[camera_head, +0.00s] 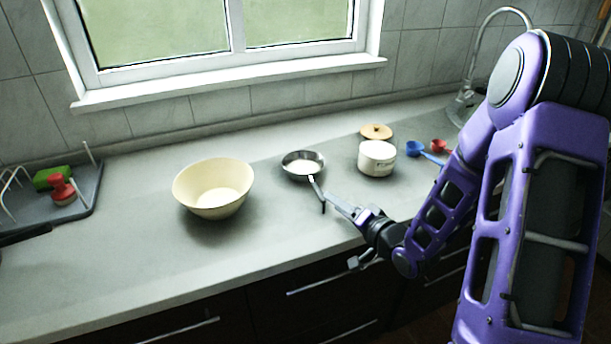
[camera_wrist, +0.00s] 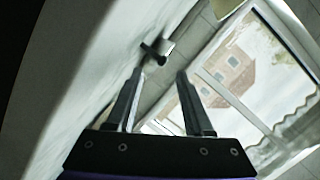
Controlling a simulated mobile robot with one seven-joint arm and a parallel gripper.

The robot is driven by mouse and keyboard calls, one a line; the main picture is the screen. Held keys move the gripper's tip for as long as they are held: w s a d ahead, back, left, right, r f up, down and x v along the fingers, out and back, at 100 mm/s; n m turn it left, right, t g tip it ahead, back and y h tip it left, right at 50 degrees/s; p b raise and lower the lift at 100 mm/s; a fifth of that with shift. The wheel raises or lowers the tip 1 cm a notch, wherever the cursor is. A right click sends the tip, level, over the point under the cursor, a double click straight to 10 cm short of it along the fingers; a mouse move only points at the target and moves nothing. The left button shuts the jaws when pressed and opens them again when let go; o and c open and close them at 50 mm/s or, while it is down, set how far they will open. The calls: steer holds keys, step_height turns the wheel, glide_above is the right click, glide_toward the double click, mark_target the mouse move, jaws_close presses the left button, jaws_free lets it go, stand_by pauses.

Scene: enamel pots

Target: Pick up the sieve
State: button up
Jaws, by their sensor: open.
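The sieve (camera_head: 303,161) looks like a shallow round metal pan with a pale inside. It rests on the counter, its thin handle running toward the front right. My gripper (camera_head: 326,200) reaches in from the right, its fingertips close to the handle's end. Whether they touch the handle cannot be told. In the wrist view my gripper (camera_wrist: 160,72) has its two fingers apart. A small dark and grey piece shows just beyond the tips in that view; I cannot tell for sure what it is.
A cream bowl (camera_head: 213,188) stands left of the sieve. A white enamel pot (camera_head: 377,158) stands to its right, with a wooden lid (camera_head: 376,131) behind. Blue (camera_head: 414,149) and red (camera_head: 438,146) scoops lie farther right. A grey dish rack (camera_head: 85,190) is at far left.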

mark_target(317, 186)
steer(key=x, duration=0.4)
steer(key=shift+r+x, duration=0.15)
steer(key=shift+x, duration=1.2)
steer(key=shift+r+x, duration=0.15)
steer(key=shift+x, duration=1.2)
steer(key=shift+w+d, duration=0.1)
steer(key=shift+w, duration=0.05)
jaws_close()
